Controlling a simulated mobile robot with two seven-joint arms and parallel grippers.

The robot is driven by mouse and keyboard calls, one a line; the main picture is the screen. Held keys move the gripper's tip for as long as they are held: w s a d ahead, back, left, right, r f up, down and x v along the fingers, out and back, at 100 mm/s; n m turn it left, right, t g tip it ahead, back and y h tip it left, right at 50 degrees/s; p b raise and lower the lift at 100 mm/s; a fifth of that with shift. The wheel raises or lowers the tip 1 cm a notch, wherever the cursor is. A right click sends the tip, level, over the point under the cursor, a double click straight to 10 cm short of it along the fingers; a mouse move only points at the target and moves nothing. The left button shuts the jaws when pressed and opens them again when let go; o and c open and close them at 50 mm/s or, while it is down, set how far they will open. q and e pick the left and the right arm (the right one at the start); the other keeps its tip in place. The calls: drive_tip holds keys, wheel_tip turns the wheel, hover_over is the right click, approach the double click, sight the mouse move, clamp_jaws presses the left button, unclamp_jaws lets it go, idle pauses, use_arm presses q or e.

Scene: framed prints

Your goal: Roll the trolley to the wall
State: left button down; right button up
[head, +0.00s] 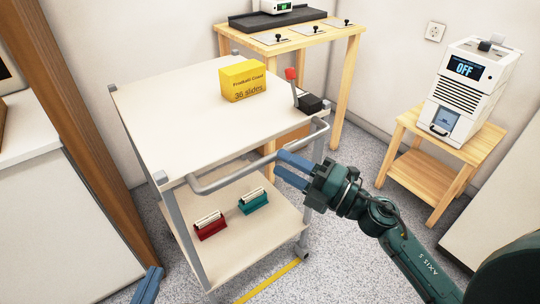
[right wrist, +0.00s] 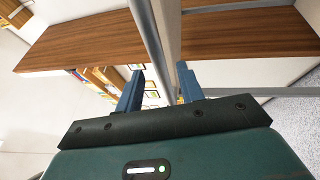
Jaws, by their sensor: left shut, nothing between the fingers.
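The trolley (head: 150,95) has two cream shelves, grey posts and a grey bent handle (head: 225,181) on its near side. A yellow box labelled "36 slides" (head: 243,81) and a small black device (head: 311,104) with a red-tipped lever stand on top. A red holder (head: 210,227) and a teal holder (head: 253,202) stand on the lower shelf. My right gripper (head: 280,164) is open, its fingertips close to the handle; contact is unclear. In the right wrist view its blue fingers (right wrist: 160,90) are apart. My left gripper (head: 150,284) is shut and partly cut off at bottom left.
A wooden table (head: 345,30) stands behind the trolley against the wall (head: 385,50). A small wooden stand (head: 405,120) at right bears a white machine reading "OFF" (head: 465,90). A yellow floor line (head: 268,282) runs by the trolley's near wheel. Speckled floor lies open between trolley and stand.

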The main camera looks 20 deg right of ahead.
sight(270, 157)
drive_tip(key=shift+x, duration=2.2)
drive_tip(key=shift+c, duration=0.2)
clamp_jaws()
